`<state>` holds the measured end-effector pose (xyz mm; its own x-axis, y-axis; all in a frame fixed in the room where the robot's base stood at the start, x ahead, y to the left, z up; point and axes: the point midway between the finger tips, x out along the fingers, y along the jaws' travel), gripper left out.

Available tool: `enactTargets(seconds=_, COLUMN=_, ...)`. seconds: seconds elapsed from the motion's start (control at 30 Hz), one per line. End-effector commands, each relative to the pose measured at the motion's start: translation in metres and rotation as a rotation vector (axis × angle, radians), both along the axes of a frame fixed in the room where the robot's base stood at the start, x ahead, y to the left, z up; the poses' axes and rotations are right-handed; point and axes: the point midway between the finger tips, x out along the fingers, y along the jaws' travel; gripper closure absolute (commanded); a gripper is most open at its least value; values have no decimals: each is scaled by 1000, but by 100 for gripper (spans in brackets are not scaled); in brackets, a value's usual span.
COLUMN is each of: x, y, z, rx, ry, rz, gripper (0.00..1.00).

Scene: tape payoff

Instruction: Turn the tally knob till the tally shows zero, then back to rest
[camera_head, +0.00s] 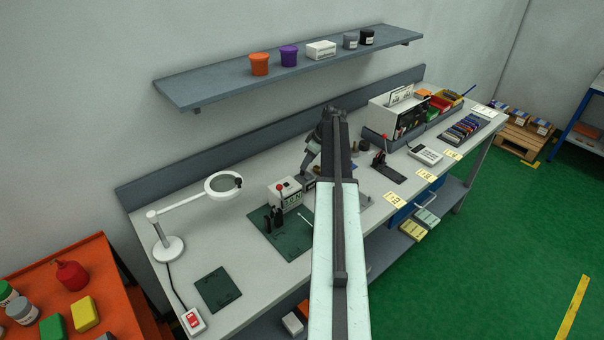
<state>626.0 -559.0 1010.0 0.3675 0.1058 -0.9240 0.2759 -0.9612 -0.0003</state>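A small white box (286,193) with dark marks on its front stands on the bench, behind a dark green mat (290,238). I take it for the tally unit. A red knob (279,188) shows at its top left. The tally's digits are too small to read. My arm reaches over the bench from the front, and its wrist bends down behind it. My gripper (307,181) is low, close to the right side of the white box. I cannot tell whether it touches the box. Its fingers are too small and dark to show whether they are open or shut.
A magnifier lamp (223,185) stands left of the box. A black-handled device (381,168) and a calculator-like box (425,155) lie to the right. A shelf (220,85) with several tubs hangs above. A second dark mat (217,289) lies front left.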

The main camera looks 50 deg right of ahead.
Motion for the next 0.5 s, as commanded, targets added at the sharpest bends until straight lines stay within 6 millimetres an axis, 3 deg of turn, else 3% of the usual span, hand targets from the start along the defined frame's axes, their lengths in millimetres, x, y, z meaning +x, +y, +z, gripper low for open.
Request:
enactTargets(seconds=0.03, x=4, y=1, z=-19, rx=0, ry=0, rz=1, gripper=61)
enactTargets(seconds=0.2, x=15, y=4, z=-44, rx=0, ry=0, rz=1, gripper=61)
enactTargets(seconds=0.5, x=18, y=6, z=-45, rx=0, ry=0, rz=0, gripper=61)
